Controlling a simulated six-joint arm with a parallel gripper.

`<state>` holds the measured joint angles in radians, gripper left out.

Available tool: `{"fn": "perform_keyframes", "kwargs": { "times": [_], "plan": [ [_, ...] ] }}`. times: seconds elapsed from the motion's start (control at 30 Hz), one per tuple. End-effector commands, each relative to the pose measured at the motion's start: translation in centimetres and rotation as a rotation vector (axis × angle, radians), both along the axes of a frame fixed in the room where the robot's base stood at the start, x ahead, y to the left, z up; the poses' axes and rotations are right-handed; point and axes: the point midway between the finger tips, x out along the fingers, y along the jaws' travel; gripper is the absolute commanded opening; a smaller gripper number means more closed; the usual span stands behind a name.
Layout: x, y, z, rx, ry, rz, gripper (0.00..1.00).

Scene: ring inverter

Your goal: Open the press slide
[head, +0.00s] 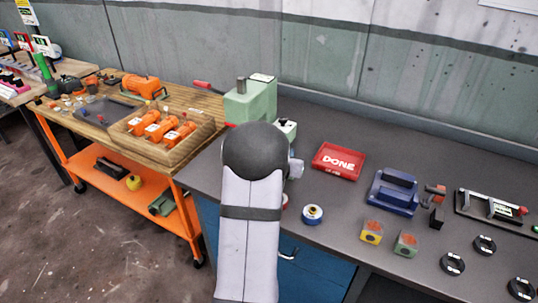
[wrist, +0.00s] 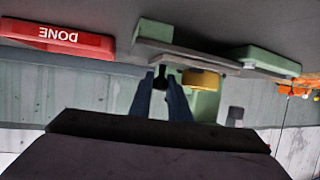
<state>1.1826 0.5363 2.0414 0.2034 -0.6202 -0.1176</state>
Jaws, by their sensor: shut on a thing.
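The press is a pale green machine with a grey post on top (head: 250,103). It stands at the left end of the dark bench, and my arm covers its lower front in the head view. In the wrist view, which is upside down, its green body (wrist: 165,32) and a grey plate show beyond my fingers. My gripper (wrist: 167,84) has its two fingers close around a small dark knob-like part (wrist: 161,72) at the plate. A yellow round part (wrist: 201,78) sits just right of the fingers. In the head view my arm hides the fingers.
A red DONE tray (head: 339,162) lies right of the press, with a blue fixture (head: 392,192) beyond it. A blue-and-white ring (head: 312,214) and small coloured blocks lie nearer the front edge. A wooden cart with orange parts (head: 165,130) stands left.

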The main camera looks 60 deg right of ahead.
Motion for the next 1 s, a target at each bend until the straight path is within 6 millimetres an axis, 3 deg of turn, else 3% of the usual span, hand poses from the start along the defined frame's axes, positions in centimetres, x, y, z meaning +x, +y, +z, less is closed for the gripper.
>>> {"fn": "perform_keyframes", "kwargs": {
  "times": [0.03, 0.17, 0.5, 0.53, 0.57, 1.0],
  "plan": [
    [-1.2, -0.1, -0.2, -0.005, -0.002, -0.006, 0.00],
    [-2.5, 0.0, 0.0, -0.004, -0.002, -0.003, 0.00],
    [-2.7, 0.0, 0.1, -0.003, -0.002, 0.000, 0.00],
    [-2.7, 0.0, 0.2, -0.003, -0.002, 0.000, 0.21],
    [-2.7, 0.0, 0.2, -0.003, -0.001, 0.000, 0.24],
    [-2.8, 0.5, 0.2, -0.001, -0.001, 0.001, 0.24]
  ]
}}
